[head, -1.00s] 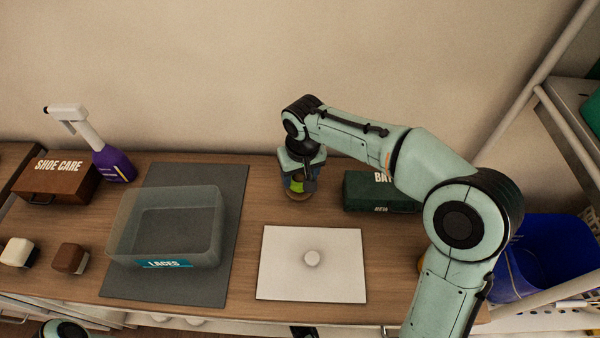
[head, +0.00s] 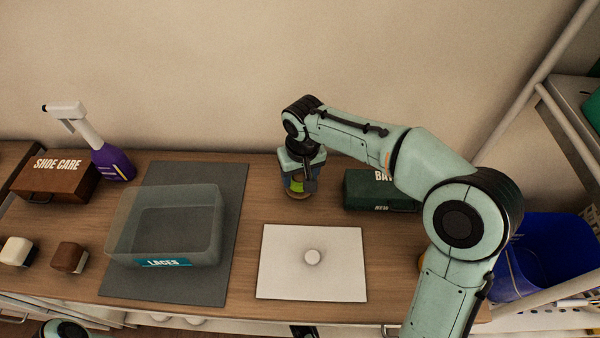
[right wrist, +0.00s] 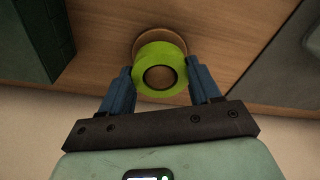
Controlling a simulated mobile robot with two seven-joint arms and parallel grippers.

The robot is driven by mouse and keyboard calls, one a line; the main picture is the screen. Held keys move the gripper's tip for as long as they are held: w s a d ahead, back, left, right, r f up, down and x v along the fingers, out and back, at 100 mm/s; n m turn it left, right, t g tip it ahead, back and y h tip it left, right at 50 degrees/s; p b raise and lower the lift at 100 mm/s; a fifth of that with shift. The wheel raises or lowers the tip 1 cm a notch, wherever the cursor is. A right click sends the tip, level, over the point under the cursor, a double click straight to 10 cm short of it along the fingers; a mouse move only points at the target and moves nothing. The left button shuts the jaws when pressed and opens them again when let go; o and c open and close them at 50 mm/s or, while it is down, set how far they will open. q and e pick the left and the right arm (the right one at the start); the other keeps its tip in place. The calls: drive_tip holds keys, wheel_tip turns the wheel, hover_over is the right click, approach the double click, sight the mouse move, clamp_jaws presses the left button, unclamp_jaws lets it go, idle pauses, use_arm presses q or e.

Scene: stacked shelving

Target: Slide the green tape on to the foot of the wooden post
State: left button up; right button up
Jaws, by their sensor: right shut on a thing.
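The green tape (right wrist: 160,52) is a bright ring between the two blue fingers of my right gripper (right wrist: 161,86) in the right wrist view. The gripper is shut on it. In the head view my right gripper (head: 299,184) points down at the back of the bench, and a bit of the green tape (head: 296,187) shows between its fingers. A round tan wooden disc (right wrist: 150,36) lies directly beyond the tape.
A dark green box (head: 362,197) stands close to the right of my gripper. A clear bin labelled LACES (head: 165,263) sits on a grey mat (head: 228,200) to the left. The wall is just behind. The bench between gripper and white board is clear.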

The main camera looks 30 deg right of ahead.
use_arm(q)
drive_tip(key=shift+s+f+b, duration=0.1)
drive_tip(key=shift+f+b, duration=0.55)
use_arm(e)
drive_tip(key=shift+f, duration=1)
idle(1.7)
idle(0.9)
drive_tip(key=o, duration=0.5)
drive_tip(key=shift+o, duration=0.2)
drive_tip(key=shift+r, duration=0.25)
drive_tip(key=shift+r+p, duration=2.4)
drive_tip(key=shift+r, duration=0.15)
use_arm(q)
wheel_tip(320, 180, up, 6)
drive_tip(key=p, duration=0.1)
drive_tip(key=shift+w+p, duration=0.35)
use_arm(e)
drive_tip(key=shift+r, duration=1)
